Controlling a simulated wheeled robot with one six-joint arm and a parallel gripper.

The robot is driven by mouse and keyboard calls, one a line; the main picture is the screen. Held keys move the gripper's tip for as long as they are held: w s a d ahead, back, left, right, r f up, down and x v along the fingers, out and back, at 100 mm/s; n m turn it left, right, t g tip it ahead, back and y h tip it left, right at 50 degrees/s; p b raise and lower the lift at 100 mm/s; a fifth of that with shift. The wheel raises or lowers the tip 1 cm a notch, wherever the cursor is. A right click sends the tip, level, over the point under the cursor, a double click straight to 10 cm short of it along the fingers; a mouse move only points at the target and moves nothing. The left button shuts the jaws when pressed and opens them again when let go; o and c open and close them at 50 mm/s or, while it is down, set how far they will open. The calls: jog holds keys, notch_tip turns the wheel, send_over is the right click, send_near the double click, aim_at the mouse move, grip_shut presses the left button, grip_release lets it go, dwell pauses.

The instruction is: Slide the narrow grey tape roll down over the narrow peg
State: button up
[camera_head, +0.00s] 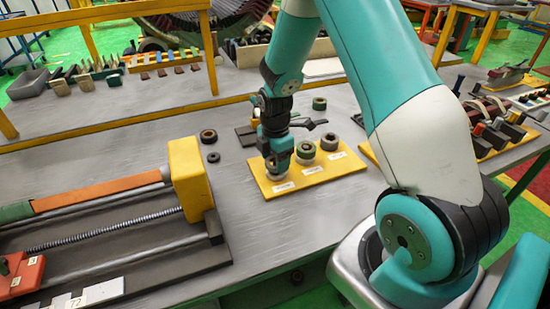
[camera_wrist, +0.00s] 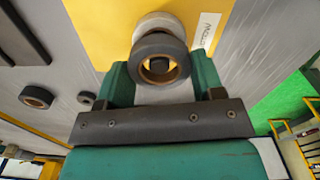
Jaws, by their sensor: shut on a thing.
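The grey tape roll (camera_wrist: 143,68), a dark ring with a tan core, is between the two green fingers of my gripper (camera_wrist: 161,78) in the wrist view. Its hole shows a dark middle, perhaps the peg top, but I cannot tell for sure. A white roll (camera_wrist: 158,22) lies beyond it, on the yellow board (camera_wrist: 95,20). In the head view my gripper (camera_head: 277,160) is over the left position of the yellow board (camera_head: 312,182), above a pale roll (camera_head: 275,176). The gripper hides the grey roll and the narrow peg there.
A stacked roll (camera_head: 305,157) stands mid-board and a dark roll (camera_head: 329,143) at its right. Loose rings lie on the table, one dark (camera_head: 208,136) at left and another (camera_head: 319,103) behind. A yellow block (camera_head: 188,178) of a winding machine stands left.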

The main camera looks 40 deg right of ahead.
jog(key=o, duration=1)
notch_tip(320, 180, up, 17)
jog(key=shift+r+b, duration=0.2)
jog(key=shift+b, duration=0.55)
jog(key=s+a+r+m+y, duration=0.1)
jog(key=s+a+m, duration=0.2)
jog(key=s+a, duration=0.4)
jog(key=s+a+r+m+y, duration=0.1)
jog(key=s+a+r+m, duration=0.1)
jog(key=s+a, duration=0.5)
jog(key=s+a+r+m+y, duration=0.1)
jog(key=s+a+m+y, duration=0.1)
jog(key=s+a+m, duration=0.3)
jog(key=shift+s+a+r, duration=0.2)
jog(key=shift+s+a, duration=0.6)
jog(key=shift+s+a+r, duration=0.15)
jog(key=shift+s+a, duration=0.65)
